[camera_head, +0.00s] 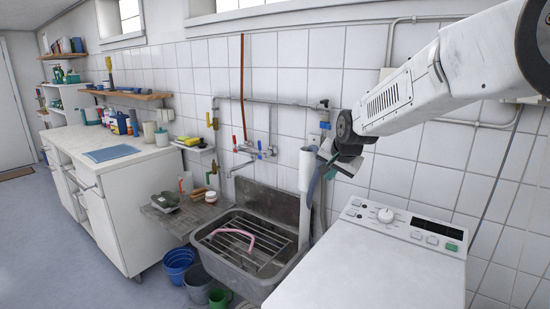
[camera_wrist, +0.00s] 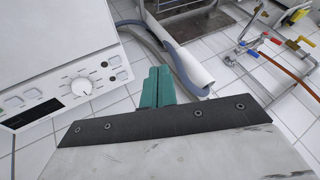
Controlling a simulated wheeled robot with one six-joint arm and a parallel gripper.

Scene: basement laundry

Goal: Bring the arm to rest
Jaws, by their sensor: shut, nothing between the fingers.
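My arm reaches in from the upper right of the head view. My gripper (camera_head: 328,162) hangs in the air in front of the tiled wall, above and left of the white washing machine (camera_head: 375,268). It appears close to a white upright pipe (camera_head: 306,170), but I cannot tell whether they touch. In the wrist view my gripper's teal fingers (camera_wrist: 157,86) are together with nothing between them. The washing machine's panel and dial (camera_wrist: 62,75) are at the left of that view.
A metal sink (camera_head: 262,262) with a rack and a pink hose stands left of the machine. Pipes and taps (camera_head: 262,150) run along the wall. A white counter (camera_head: 115,160) is farther left. Blue (camera_head: 179,265), grey and green buckets stand on the floor below the sink.

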